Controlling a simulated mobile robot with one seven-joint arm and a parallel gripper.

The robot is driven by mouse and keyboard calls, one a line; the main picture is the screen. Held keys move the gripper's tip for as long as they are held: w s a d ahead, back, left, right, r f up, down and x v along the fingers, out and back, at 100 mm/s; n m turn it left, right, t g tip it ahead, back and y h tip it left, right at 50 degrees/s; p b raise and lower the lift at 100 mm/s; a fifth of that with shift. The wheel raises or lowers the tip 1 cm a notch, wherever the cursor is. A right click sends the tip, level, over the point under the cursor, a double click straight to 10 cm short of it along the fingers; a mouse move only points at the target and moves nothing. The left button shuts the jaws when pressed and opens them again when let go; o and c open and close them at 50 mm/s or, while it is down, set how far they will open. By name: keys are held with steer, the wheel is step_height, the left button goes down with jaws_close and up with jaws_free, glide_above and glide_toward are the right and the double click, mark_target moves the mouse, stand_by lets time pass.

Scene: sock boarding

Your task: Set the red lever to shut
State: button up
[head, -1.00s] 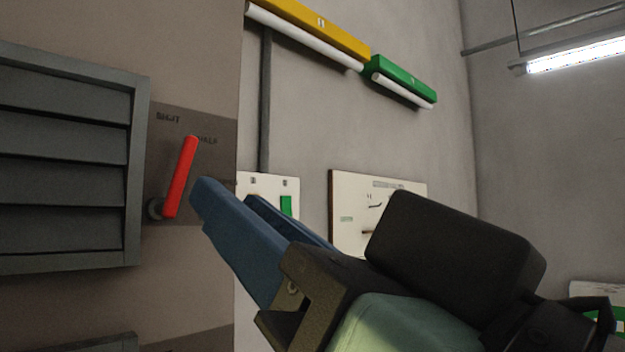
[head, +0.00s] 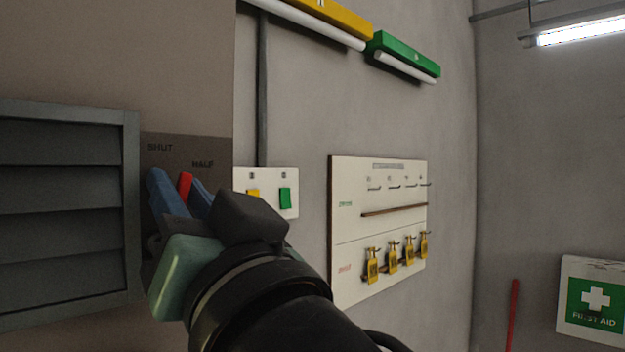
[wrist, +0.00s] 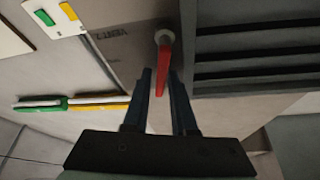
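The red lever (head: 184,186) is on the wall plate beside the louvred vent, under the words SHUT and HALF. In the head view only its upper end shows, pointing up and nearest the HALF mark; the rest is hidden by my gripper. My gripper (head: 178,184) has its two blue fingers on either side of the lever. In the wrist view the red lever (wrist: 164,75) runs from its round pivot to between the fingers of my gripper (wrist: 162,80). The fingers are apart, with a gap showing on at least the right side of the lever.
The grey louvred vent (head: 65,205) stands just left of the lever plate. A switch panel (head: 268,208) with yellow and green switches is to the right. A board with yellow padlocks (head: 380,225) and a first aid box (head: 594,305) are further right.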

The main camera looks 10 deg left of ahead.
jaws_close()
steer(key=shift+s+f+n+g+b, duration=0.2)
steer(key=shift+n+g+b, duration=0.1)
steer(key=shift+n+b, duration=0.5)
steer(key=shift+s+a+r+n+y+b, duration=0.1)
steer(key=shift+a+r+n+y+b, duration=0.05)
steer(key=shift+r+n+y+b, duration=0.2)
jaws_free()
